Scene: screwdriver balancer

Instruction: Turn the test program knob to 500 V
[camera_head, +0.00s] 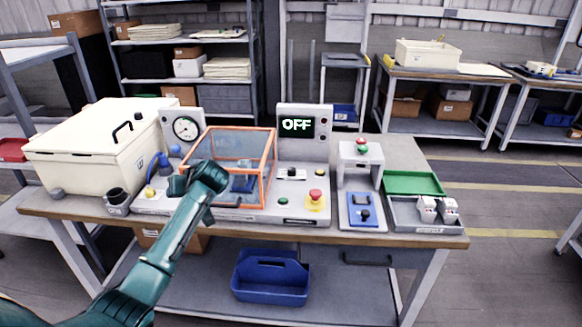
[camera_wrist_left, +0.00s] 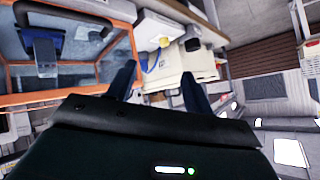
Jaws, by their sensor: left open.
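A tester panel (camera_head: 262,212) stands on the bench with a display (camera_head: 296,124) reading OFF. A small dark knob (camera_head: 291,173) sits on a white plate below the display; its marks are too small to read, and I cannot confirm that it is the test program knob. My left gripper (camera_head: 178,184) is in front of the panel's left part, beside the orange-framed clear box. In the left wrist view my left gripper (camera_wrist_left: 157,82) is open, its two fingers apart with nothing between them. My right gripper is not in view.
The orange-framed clear box (camera_head: 273,160) stands between my left gripper and the dark knob. A red stop button (camera_head: 315,196) and a green button (camera_head: 283,201) are at the panel's front. A cream lidded chest (camera_head: 75,150) is left; a green tray (camera_head: 412,183) is right.

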